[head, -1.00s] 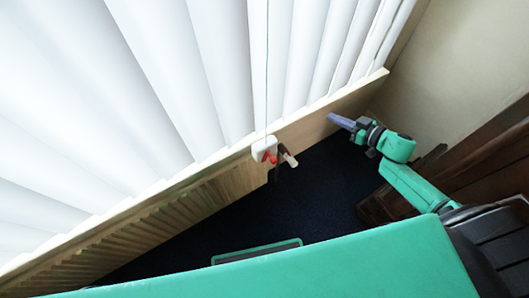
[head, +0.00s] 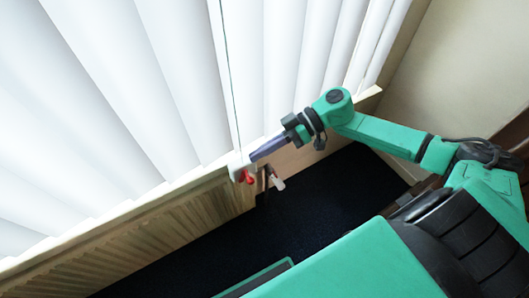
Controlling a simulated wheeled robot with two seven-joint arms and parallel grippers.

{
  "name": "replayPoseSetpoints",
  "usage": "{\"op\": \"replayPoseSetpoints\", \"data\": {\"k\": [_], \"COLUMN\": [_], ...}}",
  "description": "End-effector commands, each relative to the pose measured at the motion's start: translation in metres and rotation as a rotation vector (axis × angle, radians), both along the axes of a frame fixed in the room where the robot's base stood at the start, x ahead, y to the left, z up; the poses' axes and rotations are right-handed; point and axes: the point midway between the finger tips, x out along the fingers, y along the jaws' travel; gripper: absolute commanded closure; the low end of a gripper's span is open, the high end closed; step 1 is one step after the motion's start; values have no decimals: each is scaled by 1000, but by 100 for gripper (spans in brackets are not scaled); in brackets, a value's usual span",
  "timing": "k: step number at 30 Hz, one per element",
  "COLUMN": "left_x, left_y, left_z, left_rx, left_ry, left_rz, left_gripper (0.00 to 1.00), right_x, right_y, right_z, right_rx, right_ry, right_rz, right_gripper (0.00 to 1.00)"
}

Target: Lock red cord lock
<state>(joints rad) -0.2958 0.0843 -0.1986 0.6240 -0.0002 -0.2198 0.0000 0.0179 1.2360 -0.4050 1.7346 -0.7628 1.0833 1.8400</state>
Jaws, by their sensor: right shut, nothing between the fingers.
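The cord lock is a small white block (head: 238,165) with a red lever (head: 247,176) on it, at the edge of the wooden sill below the blinds. A thin cord (head: 228,75) runs up from the block. My right gripper (head: 254,157) comes in from the right with its long purple-grey fingers shut and empty. Its tips are at the block's upper right side, just above the red lever; I cannot tell whether they touch it. My left gripper is not in view.
A white-tipped handle (head: 277,182) on a dark bracket sits just right of the lock. White vertical blinds (head: 180,80) stand behind the sill (head: 110,235). Dark floor (head: 330,190) lies below, and a beige wall (head: 450,70) and dark wooden furniture stand at the right.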

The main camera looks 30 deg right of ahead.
Motion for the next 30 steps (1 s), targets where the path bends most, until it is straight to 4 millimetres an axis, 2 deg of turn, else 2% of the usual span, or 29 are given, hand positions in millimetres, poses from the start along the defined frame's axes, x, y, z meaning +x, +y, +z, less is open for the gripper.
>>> {"op": "replayPoseSetpoints", "data": {"k": [8, 12, 15, 30], "left_x": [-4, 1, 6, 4], "left_y": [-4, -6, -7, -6], "left_z": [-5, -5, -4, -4], "left_rx": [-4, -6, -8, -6], "left_ry": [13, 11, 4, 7], "left_rz": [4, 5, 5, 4], "left_gripper": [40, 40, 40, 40], "right_x": [6, -5, -9, -11], "right_y": [57, 43, 35, 31], "right_z": [-25, -44, -50, -53], "right_rx": [5, -1, -1, 6], "right_ry": [-3, 4, 2, 1], "right_rz": [2, -1, -1, 0], "right_gripper": [100, 100, 100, 100]}}
